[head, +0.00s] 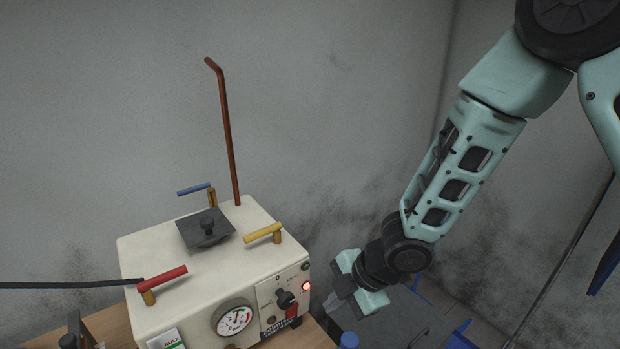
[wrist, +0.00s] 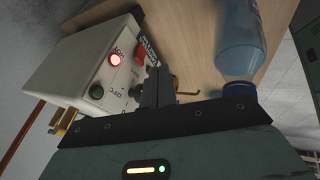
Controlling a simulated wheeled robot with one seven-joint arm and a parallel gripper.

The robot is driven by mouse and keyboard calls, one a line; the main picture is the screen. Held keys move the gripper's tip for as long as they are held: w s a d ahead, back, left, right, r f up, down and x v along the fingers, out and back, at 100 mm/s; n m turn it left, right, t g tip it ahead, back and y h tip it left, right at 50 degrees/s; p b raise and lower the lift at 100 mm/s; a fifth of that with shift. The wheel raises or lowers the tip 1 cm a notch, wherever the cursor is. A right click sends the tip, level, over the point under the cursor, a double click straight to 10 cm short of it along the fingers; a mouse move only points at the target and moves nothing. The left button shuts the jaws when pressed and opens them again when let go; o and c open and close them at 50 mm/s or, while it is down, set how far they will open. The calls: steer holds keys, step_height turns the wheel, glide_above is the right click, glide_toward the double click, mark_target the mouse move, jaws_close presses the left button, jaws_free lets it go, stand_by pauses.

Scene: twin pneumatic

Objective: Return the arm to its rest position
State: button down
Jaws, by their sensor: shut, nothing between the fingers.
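My gripper (head: 336,302) is shut and empty in the head view, at the end of my arm, which reaches down from the upper right. It hangs just right of the cream pneumatic machine (head: 190,262), near its front right corner, and appears apart from it. In the wrist view the closed fingers (wrist: 157,88) stand in the middle, with the machine (wrist: 85,75) to their left. Its red lamp (head: 306,286) is lit. A dark knob (head: 285,299) with a red part below it sits on the front panel, beside a pressure gauge (head: 234,319).
The machine's top carries red (head: 163,278), yellow (head: 262,233) and blue (head: 194,189) handles, a dark lid (head: 206,229) and a tall copper pipe (head: 229,140). A blue-capped bottle (wrist: 240,38) stands on the wooden table (wrist: 185,45) close to my gripper. The air above my gripper looks clear.

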steer(key=s+d+r+m+h+b, duration=0.1)
steer(key=s+d+r+m, duration=0.1)
steer(key=s+r+m, duration=0.2)
steer(key=s+d+r+m+g+h+b, duration=0.1)
steer(key=s+d+r+m+h, duration=0.1)
steer(key=s+m, duration=0.4)
steer(key=s+d+r+m+h+b, duration=0.1)
steer(key=s+d+r+m+h, duration=0.1)
steer(key=s+r+m, duration=0.3)
steer(key=s+d+r, duration=0.1)
steer(key=s, duration=0.3)
steer(key=shift+s+d+m+g+b, duration=0.3)
steer(key=shift+s+d+g+b, duration=0.05)
steer(key=shift+s+d+g, duration=0.05)
steer(key=shift+r, duration=0.1)
